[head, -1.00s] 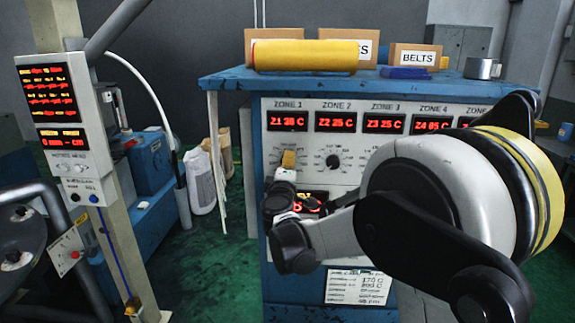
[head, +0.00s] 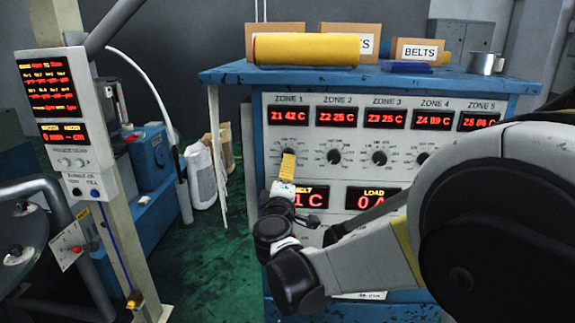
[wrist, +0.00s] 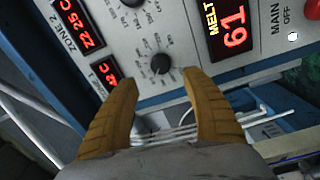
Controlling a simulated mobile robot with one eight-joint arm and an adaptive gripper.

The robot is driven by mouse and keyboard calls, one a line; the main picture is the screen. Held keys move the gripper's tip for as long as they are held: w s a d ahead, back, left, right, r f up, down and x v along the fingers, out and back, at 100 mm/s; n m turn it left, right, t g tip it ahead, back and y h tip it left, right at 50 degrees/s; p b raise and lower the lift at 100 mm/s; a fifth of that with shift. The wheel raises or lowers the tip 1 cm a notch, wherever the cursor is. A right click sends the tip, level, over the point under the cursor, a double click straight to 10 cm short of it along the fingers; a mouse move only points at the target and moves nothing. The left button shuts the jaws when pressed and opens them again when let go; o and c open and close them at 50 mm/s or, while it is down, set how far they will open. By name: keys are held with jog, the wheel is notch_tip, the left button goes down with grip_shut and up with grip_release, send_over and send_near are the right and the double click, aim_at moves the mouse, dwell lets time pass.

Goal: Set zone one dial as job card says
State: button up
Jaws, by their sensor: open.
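The zone one display (head: 288,116) reads 42 C on the control cabinet. Its black dial (wrist: 161,64) shows in the wrist view just ahead of my gripper (wrist: 159,80), between the lines of the two yellow fingertips. The fingers are open and apart from each other. I cannot tell whether they touch the dial. In the head view my gripper (head: 288,160) covers the zone one dial. The job card (head: 360,295) on the cabinet's lower front is mostly hidden behind my arm, and its writing cannot be read now.
The zone two dial (head: 334,156) and zone three dial (head: 379,158) sit to the right. The melt display (head: 315,195) and load display (head: 374,198) are below. A yellow roll (head: 306,49) and boxes stand on the cabinet top (head: 225,76). A display post (head: 66,110) stands left.

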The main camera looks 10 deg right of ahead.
jog(key=v, duration=0.2)
jog(key=shift+s+a, duration=0.15)
jog(key=shift+s, duration=0.25)
jog(key=shift+f, duration=0.1)
